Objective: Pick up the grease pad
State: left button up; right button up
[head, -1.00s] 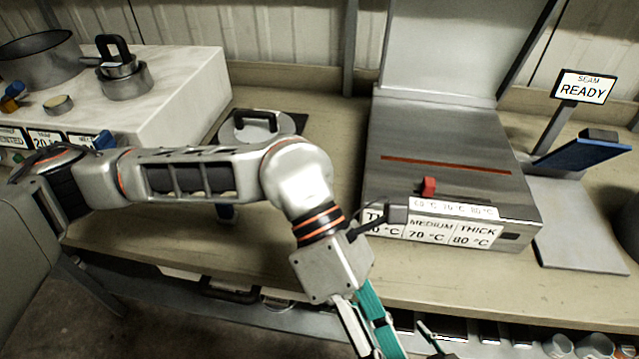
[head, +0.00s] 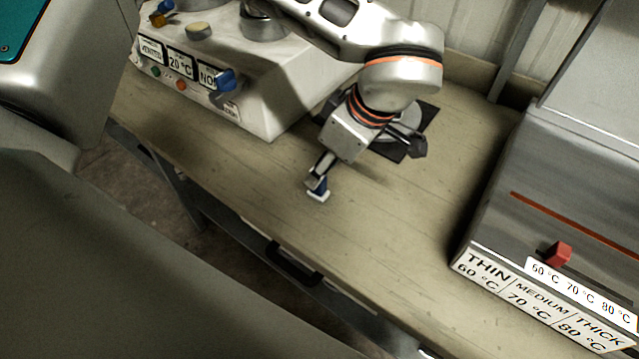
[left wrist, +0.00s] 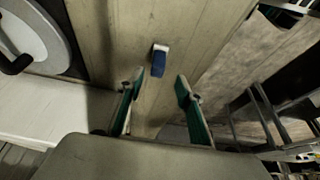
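The grease pad appears to be the small block with a blue body and a white part (head: 318,194) on the bench top near its front edge. It also shows in the left wrist view (left wrist: 159,62), lying on the wood just beyond my fingertips. My left gripper (left wrist: 158,82) is open, with its two green-padded fingers apart and nothing between them. In the head view the left gripper (head: 317,178) is over the pad and hides part of it. The gap between pad and fingers is hard to judge. My right gripper is not in view.
A white box with labels (head: 300,105) stands left of the arm. A round lidded piece on a dark mat (head: 422,124) is behind the gripper. A metal heater unit with THIN, MEDIUM, THICK labels (head: 480,262) is at right. The bench between (head: 400,230) is clear.

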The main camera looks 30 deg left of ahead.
pick_arm(q)
jog(key=x, duration=0.5)
jog(key=shift+w+f, duration=0.1)
jog(key=shift+w, duration=0.15)
jog(key=shift+d, duration=0.1)
jog(key=c, duration=1)
